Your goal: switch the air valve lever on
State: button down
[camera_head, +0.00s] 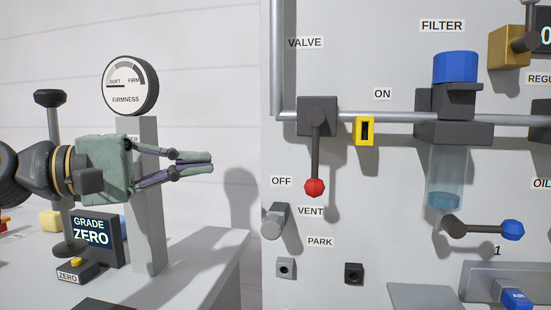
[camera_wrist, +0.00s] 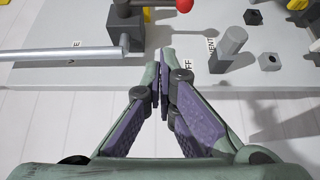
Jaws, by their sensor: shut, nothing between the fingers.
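The air valve lever (camera_head: 317,150) is a dark bar with a red knob (camera_head: 314,187). It hangs straight down from the dark valve block (camera_head: 317,116) on the pipe, with its knob near the OFF label (camera_head: 281,181). The ON label (camera_head: 382,94) is up and to the right. My gripper (camera_head: 212,163) is shut and empty, left of the panel and of the lever, pointing right. In the wrist view, the fingertips (camera_wrist: 163,92) are together, and the red knob (camera_wrist: 184,5) shows at the top edge, beyond them and cut off.
A grey vent peg (camera_head: 275,220) sticks out below left. A filter with a blue cap (camera_head: 455,67) is farther right. A firmness gauge (camera_head: 130,86) on a post stands behind my gripper. Open space lies between gripper and lever.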

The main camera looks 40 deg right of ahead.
jog(key=shift+d, duration=0.1)
jog(key=p, duration=0.3)
send_near(315, 156)
jog(key=w+d, duration=0.4)
jog(key=d, duration=0.2)
jog(key=shift+s+d+f+p, duration=0.15)
jog(key=shift+s+d, duration=0.15)
jog(key=shift+s, duration=0.45)
jog(key=shift+s+d+f+p, duration=0.15)
jog(key=shift+s+d, duration=0.1)
jog(key=shift+s, duration=0.55)
jog(key=shift+f, duration=0.1)
jog(key=shift+s+d+f+b, duration=0.1)
jog(key=shift+b, duration=0.8)
